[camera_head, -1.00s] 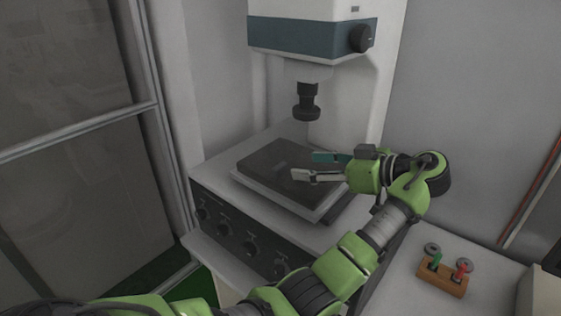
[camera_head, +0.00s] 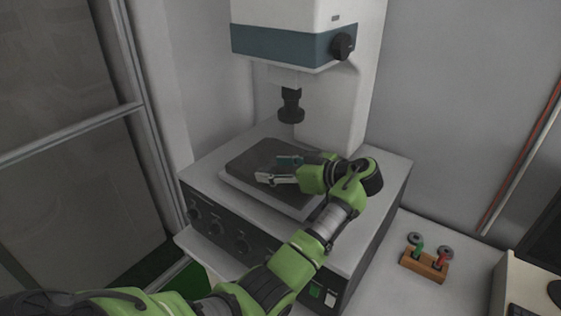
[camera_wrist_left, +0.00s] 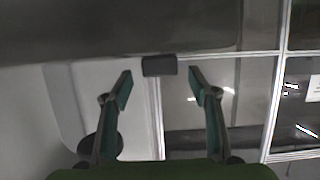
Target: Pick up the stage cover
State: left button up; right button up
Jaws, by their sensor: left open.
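The stage cover appears to be the dark flat plate (camera_head: 243,157) lying on the light stage of the measuring machine. It also seems to show as the dark slab (camera_wrist_left: 120,28) across the top of the left wrist view. My left gripper (camera_head: 271,170) is open, with its fingers over the plate; the head view does not settle whether they touch it. In the left wrist view, a small dark block (camera_wrist_left: 160,66) sits at the slab's edge, between the open fingertips in the picture and apart from both. My arm hides the plate's right part. My right gripper is not in view.
The machine's dark lens (camera_head: 291,106) hangs above the back of the stage, close behind my gripper. Control knobs (camera_head: 242,246) line the machine's front panel. A wooden block with pegs (camera_head: 424,265) stands on the right bench. A framed panel (camera_head: 65,110) is at left.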

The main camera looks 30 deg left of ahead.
aim_at(269, 168)
pick_arm(q)
jog(key=shift+p+x, duration=0.5)
jog(key=shift+x, duration=1.1)
jog(key=shift+d, duration=0.1)
jog(key=shift+c, duration=0.7)
jog(key=shift+r, duration=0.1)
jog(key=c, duration=1.2)
